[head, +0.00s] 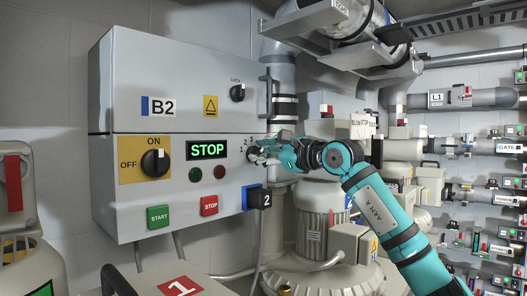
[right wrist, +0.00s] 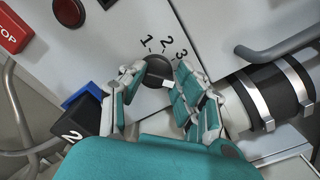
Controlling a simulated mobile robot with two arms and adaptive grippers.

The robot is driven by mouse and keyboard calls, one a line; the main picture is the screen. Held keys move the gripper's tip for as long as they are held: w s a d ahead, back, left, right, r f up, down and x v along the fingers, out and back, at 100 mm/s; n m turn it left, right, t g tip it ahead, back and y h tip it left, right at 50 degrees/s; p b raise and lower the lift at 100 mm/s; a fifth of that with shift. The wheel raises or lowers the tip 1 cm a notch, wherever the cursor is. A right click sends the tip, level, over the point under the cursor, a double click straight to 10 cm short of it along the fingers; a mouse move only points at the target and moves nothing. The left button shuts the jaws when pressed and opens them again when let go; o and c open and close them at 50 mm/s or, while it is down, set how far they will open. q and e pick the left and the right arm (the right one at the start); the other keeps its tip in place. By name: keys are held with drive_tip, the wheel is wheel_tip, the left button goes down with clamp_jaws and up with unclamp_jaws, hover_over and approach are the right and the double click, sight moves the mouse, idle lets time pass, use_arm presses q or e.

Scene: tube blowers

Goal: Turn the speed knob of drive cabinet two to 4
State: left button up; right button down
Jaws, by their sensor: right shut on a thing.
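The drive cabinet (head: 180,80) is a pale grey box marked B2, with a blue plate and a dark block marked 2 (head: 265,199) at its lower right. Its speed knob (right wrist: 151,70) is dark and round with a white pointer mark. The mark points to the lower right in the right wrist view, past the visible numbers 1, 2 and 3. Any number beyond 3 is hidden by a finger. My right gripper (right wrist: 155,76) is shut on the knob, a finger on each side; it also shows in the head view (head: 262,150). My left gripper is out of view.
The display (head: 207,149) reads STOP in green. An OFF/ON switch (head: 155,162), a green START button (head: 158,216) and a red STOP button (head: 209,205) are to the left. A grey handle (right wrist: 275,50) and a banded pipe stand close right of my gripper.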

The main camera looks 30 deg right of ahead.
drive_tip(key=shift+n, duration=1.3)
drive_tip(key=c, duration=1)
unclamp_jaws()
drive_tip(key=shift+w+a, duration=0.1)
drive_tip(key=shift+o, duration=0.2)
drive_tip(key=v, duration=1.2)
